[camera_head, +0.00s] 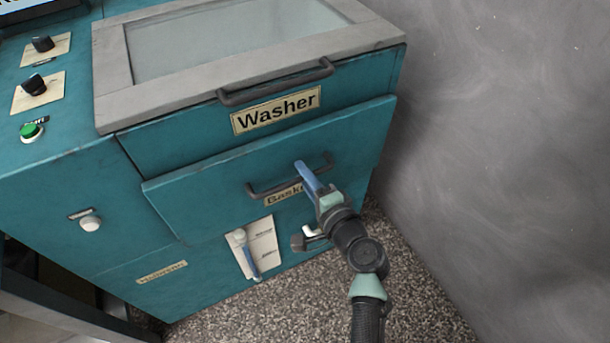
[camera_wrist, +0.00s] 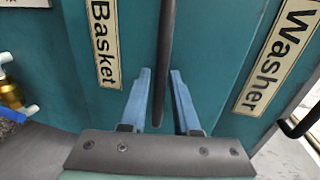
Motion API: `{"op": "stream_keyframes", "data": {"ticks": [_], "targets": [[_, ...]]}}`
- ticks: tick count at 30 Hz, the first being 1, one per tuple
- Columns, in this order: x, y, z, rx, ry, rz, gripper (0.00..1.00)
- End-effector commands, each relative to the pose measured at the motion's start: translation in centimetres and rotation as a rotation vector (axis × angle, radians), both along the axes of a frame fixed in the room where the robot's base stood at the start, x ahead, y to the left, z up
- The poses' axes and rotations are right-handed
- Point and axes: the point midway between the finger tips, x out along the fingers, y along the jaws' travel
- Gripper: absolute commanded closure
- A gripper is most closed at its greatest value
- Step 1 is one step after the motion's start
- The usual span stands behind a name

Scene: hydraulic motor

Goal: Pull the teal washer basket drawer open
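The teal basket drawer (camera_head: 205,190) is in the front of the teal machine, below the Washer panel. Its front stands a little proud of the machine body. Its dark bar handle (camera_head: 265,190) runs across the front above the "Basket" label, which my gripper partly covers. My gripper (camera_head: 300,166) reaches the handle's right half. In the wrist view, the two blue fingers of my gripper (camera_wrist: 160,72) lie on either side of the dark handle bar (camera_wrist: 165,60), with a gap on both sides. The gripper is open, and the "Basket" label (camera_wrist: 104,40) shows clearly to the left.
The washer lid (camera_head: 225,45) with its own dark handle (camera_head: 275,83) is above the drawer. A blue-handled valve (camera_head: 248,256) sits below it. A grey wall (camera_head: 510,140) stands close on the right. Speckled floor (camera_head: 410,290) is clear in front.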

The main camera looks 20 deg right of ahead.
Motion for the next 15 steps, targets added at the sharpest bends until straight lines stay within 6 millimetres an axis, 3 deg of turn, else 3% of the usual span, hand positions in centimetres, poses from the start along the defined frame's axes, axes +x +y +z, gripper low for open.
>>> {"op": "stream_keyframes", "data": {"ticks": [3,8,15], "targets": [[-0.02,0.0,0.02,0.0,0.0,0.0,0.72],[-0.03,-0.01,0.03,0.0,0.0,0.0,1.0],[-0.05,-0.02,0.03,0.0,0.0,0.0,1.0]]}}
